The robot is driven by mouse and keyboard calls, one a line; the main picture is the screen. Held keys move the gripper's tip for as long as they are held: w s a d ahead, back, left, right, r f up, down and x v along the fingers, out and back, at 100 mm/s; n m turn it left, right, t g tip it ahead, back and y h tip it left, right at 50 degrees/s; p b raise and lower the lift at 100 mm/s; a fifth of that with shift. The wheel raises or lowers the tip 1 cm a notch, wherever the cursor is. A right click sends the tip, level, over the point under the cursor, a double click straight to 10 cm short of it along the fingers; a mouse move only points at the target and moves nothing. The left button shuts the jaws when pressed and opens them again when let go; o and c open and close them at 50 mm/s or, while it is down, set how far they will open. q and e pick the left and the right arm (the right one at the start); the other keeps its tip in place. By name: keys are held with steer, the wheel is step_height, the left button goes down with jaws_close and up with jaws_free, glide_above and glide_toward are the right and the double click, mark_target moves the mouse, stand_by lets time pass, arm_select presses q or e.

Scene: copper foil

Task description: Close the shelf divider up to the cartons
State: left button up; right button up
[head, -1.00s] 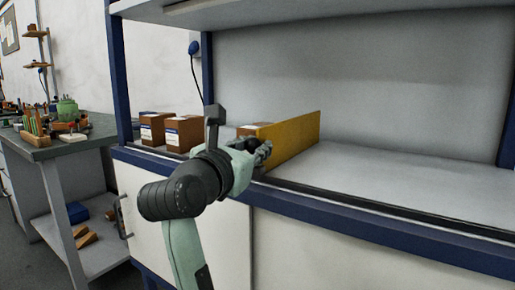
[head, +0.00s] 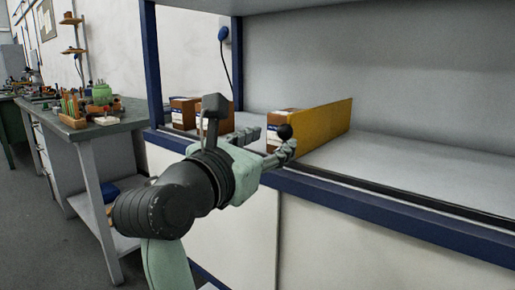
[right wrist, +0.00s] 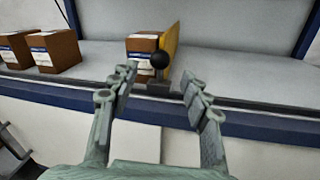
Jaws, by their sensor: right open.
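The yellow shelf divider (head: 328,122) stands upright on the grey shelf, with a black knob (head: 285,131) at its front end. A brown carton (head: 275,126) with a white label stands just left of the divider; whether they touch is unclear. Two more cartons (head: 184,112) stand further left, the second partly behind my arm. In the right wrist view the divider (right wrist: 171,40), the knob (right wrist: 160,59) and the near carton (right wrist: 141,47) show ahead of the fingers. My right gripper (head: 268,142) is open and empty, in front of the shelf edge near the knob. My left gripper is not in view.
A dark rail and blue front edge (head: 380,204) run along the shelf. The shelf right of the divider is bare (head: 420,153). A blue post (head: 153,65) stands at the shelf's left end. A workbench (head: 85,129) with tools is further left.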

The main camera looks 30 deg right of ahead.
steer(key=shift+v, duration=2.25)
